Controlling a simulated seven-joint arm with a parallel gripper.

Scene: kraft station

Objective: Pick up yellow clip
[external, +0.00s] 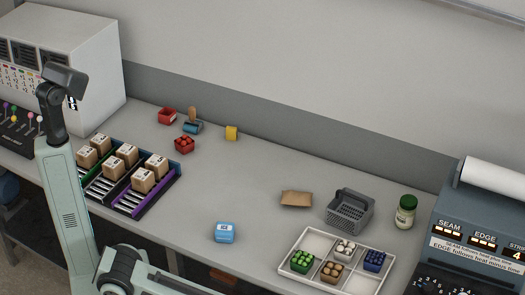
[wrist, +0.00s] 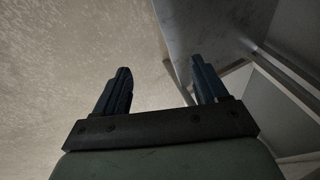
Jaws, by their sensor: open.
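A small yellow block-like object (external: 231,133), which looks like the yellow clip, lies on the grey table in the external view, toward the back and left of centre. Its details are too small to make out. My gripper (wrist: 160,68) shows in the wrist view with two dark fingers spread apart and nothing between them. The wrist view shows a beige surface and grey panels beyond the fingers, and no yellow clip. I cannot make out the gripper's fingers in the external view, so its distance from the clip is unclear.
Left of the yellow object are a blue item (external: 193,128), a red tray (external: 167,116) and a red punnet (external: 184,145). Boxes stand in a rack (external: 180,170). A blue container (external: 224,232), grey basket (external: 349,212), jar (external: 405,212) and white tray (external: 313,243) are nearer.

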